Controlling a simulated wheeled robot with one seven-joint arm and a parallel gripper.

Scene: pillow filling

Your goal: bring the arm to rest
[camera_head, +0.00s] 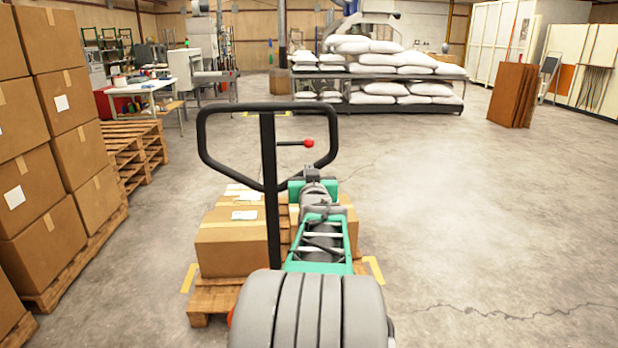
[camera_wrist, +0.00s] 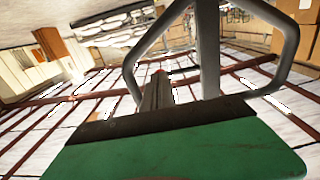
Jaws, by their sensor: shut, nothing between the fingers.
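My gripper shows in the wrist view (camera_wrist: 158,90) as grey fingers close together beyond a green housing. It is shut and empty. In the head view my arm, green and grey, reaches forward from the bottom middle. Its far end is near the black handle loop of a pallet jack (camera_head: 268,190), which also shows in the wrist view (camera_wrist: 207,50). I cannot tell whether the arm touches the handle. The wrist picture is turned over, with the roof in its lower part.
A pallet (camera_head: 205,300) with cardboard boxes (camera_head: 230,250) lies just ahead, partly hidden by my arm. Stacked boxes (camera_head: 80,150) stand at the left. White sacks (camera_head: 390,60) fill a rack at the back. The floor (camera_head: 480,210) at the right is clear.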

